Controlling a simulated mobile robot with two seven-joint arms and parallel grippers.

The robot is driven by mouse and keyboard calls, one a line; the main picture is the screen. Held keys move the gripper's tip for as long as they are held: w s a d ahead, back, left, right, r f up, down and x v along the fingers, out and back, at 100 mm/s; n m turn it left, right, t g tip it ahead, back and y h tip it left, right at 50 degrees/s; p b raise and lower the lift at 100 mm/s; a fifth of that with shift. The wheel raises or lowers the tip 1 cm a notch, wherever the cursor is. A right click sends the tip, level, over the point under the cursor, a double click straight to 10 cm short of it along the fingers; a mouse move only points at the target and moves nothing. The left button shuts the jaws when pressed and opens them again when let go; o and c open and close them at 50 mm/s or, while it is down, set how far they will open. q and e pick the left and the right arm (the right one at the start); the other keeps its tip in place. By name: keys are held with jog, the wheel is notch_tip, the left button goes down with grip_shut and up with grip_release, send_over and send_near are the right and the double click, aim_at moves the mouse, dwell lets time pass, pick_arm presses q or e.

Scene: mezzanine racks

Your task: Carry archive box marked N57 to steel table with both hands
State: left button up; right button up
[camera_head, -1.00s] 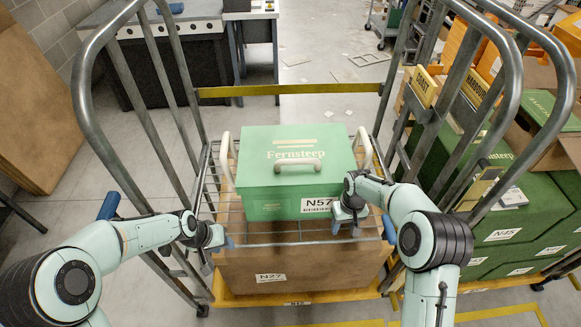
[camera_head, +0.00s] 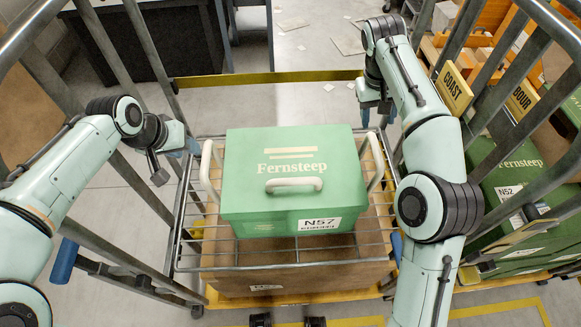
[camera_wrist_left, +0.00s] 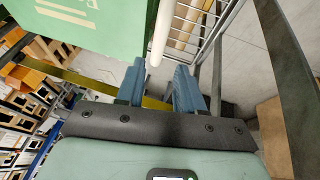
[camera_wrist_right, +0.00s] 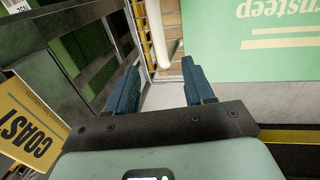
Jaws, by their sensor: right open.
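The green archive box marked N57 (camera_head: 288,170) sits on the upper wire shelf of a roll cage. It has a white front handle (camera_head: 295,184), a white left side handle (camera_head: 207,172) and a white right side handle (camera_head: 377,158). My left gripper (camera_head: 176,160) is open, just left of the left side handle. In the left wrist view a white side handle (camera_wrist_left: 160,32) lies just beyond the open fingers (camera_wrist_left: 158,82). My right gripper (camera_head: 378,112) is open behind the right side handle, which shows beyond its fingers (camera_wrist_right: 160,80) in the right wrist view. Neither gripper touches the box. The steel table is not clearly identifiable.
A brown carton (camera_head: 290,275) stands under the wire shelf (camera_head: 185,240). The cage's tubular side frames rise close to both arms, with a yellow bar (camera_head: 265,78) across the back. Green boxes (camera_head: 520,190) stand at right. A dark bench (camera_head: 150,40) is at back left.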

aim_at(204, 159)
pick_arm(q)
jog(key=x, duration=1.3)
jog(key=shift+s+f, duration=0.1)
jog(key=shift+s, duration=0.2)
pick_arm(e)
jog(key=d+f, duration=0.1)
jog(key=f, duration=0.7)
jog(key=d+f, duration=0.1)
jog(key=f, duration=0.3)
jog(key=shift+s+d+f, duration=0.35)
jog(key=shift+f, duration=0.05)
pick_arm(q)
jog(key=shift+c, duration=0.3)
pick_arm(e)
jog(key=shift+c, duration=0.4)
pick_arm(q)
jog(key=c, duration=0.6)
pick_arm(e)
jog(key=c, duration=0.5)
pick_arm(q)
grip_shut()
pick_arm(e)
grip_shut()
jog(key=shift+r, duration=0.1)
